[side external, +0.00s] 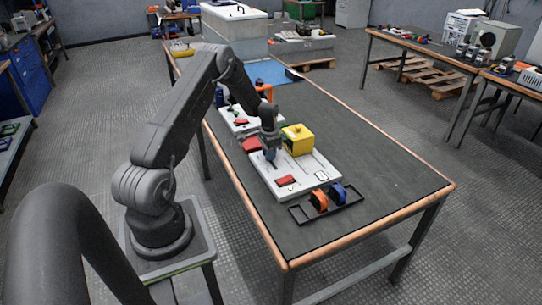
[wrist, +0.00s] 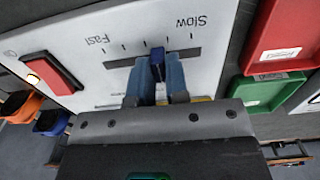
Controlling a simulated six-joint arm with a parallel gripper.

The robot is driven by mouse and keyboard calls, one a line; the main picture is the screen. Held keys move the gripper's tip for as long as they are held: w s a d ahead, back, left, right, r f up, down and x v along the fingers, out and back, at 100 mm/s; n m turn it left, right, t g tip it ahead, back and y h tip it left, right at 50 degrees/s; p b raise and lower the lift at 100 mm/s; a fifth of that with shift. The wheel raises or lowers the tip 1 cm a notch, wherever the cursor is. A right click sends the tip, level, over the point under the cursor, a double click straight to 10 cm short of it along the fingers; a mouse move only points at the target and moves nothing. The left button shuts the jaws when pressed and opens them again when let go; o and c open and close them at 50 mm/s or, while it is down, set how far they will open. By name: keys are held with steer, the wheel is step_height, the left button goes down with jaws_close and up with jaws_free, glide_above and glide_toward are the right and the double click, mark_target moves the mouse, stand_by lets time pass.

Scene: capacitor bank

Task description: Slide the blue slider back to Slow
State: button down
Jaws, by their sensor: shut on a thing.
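A white panel (wrist: 225,45) carries a dark slot (wrist: 186,55) with tick marks, labelled Slow at the right end and Fast at the left end in the wrist view, with upside-down lettering. The blue slider (wrist: 157,60) stands up from the slot around its middle. My gripper (wrist: 158,68) is shut on the slider, one blue finger on each side. In the side external view my gripper (side external: 270,152) is down over the far left part of the white panel (side external: 312,180); the slider is too small to tell there.
A red rocker (wrist: 52,73) is on the same panel. A yellow box (side external: 297,139) stands at its back edge. A black tray (side external: 305,216) in front holds orange and blue objects. Red (wrist: 285,35) and green bins (wrist: 265,92) lie close beside the panel. The table's right part is clear.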

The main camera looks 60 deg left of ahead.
steer(key=shift+a, duration=1.75)
steer(key=c, duration=1.3)
jaws_free()
steer(key=shift+c, duration=0.2)
steer(key=shift+r, duration=3.55)
